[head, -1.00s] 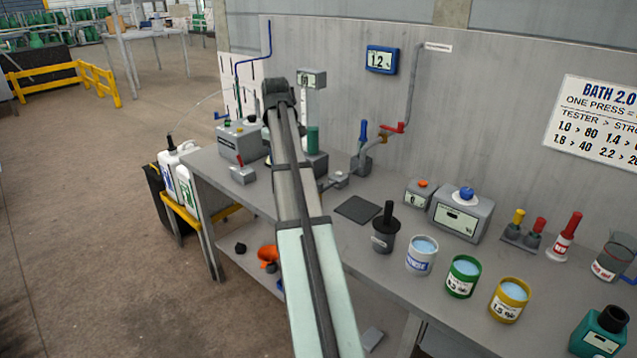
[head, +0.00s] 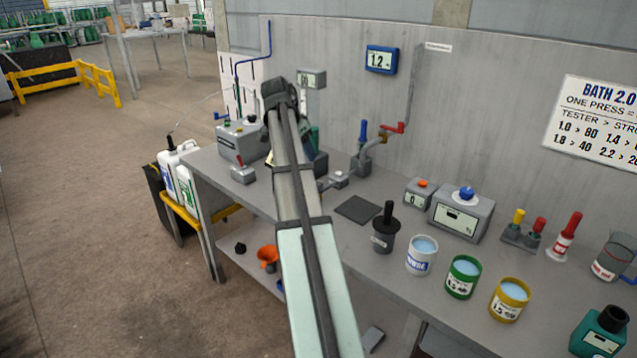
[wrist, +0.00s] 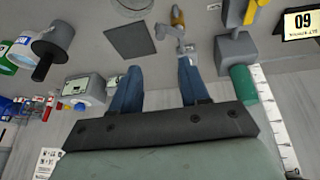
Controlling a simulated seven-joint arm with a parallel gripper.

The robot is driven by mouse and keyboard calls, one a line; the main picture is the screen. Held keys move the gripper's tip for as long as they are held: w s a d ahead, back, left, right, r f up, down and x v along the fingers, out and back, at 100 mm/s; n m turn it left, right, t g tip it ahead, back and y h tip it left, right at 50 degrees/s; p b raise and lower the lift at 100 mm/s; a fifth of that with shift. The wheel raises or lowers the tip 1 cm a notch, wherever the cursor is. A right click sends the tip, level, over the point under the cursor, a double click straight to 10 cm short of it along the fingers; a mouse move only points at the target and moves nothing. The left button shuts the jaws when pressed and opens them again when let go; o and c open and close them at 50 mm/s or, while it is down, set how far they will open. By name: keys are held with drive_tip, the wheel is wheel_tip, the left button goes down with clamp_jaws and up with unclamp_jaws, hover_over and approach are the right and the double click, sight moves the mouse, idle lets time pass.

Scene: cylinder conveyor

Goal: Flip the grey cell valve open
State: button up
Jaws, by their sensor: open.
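A small grey block on the thin bench pipe (head: 339,179), which looks like the grey cell valve, sits left of the brass fitting and red handle. In the wrist view the grey valve part (wrist: 190,47) shows just beyond the right fingertip, apart from it as far as I can tell. My gripper (wrist: 160,68) is open and empty, its two blue fingers spread over the bench. In the head view the fingers are hidden behind my arm. I cannot make out the valve's lever position.
A dark flat pad (head: 358,209) lies in front of the pipe. A grey box with a red lever (head: 242,170) stands at left. A green cylinder (wrist: 243,86) stands close to the right finger. A black-handled pot (head: 383,232) and several cups stand right.

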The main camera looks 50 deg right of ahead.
sight(319, 184)
drive_tip(key=d+f, duration=0.1)
drive_tip(key=f, duration=0.3)
drive_tip(key=s+d+f+m, duration=0.1)
drive_tip(key=d+f, duration=0.1)
drive_tip(key=f, duration=0.2)
drive_tip(key=d+f+m, duration=0.1)
drive_tip(key=d+f, duration=0.1)
drive_tip(key=f, duration=0.2)
drive_tip(key=shift+s+f, duration=0.15)
drive_tip(key=shift+f, duration=0.25)
clamp_jaws()
idle(0.3)
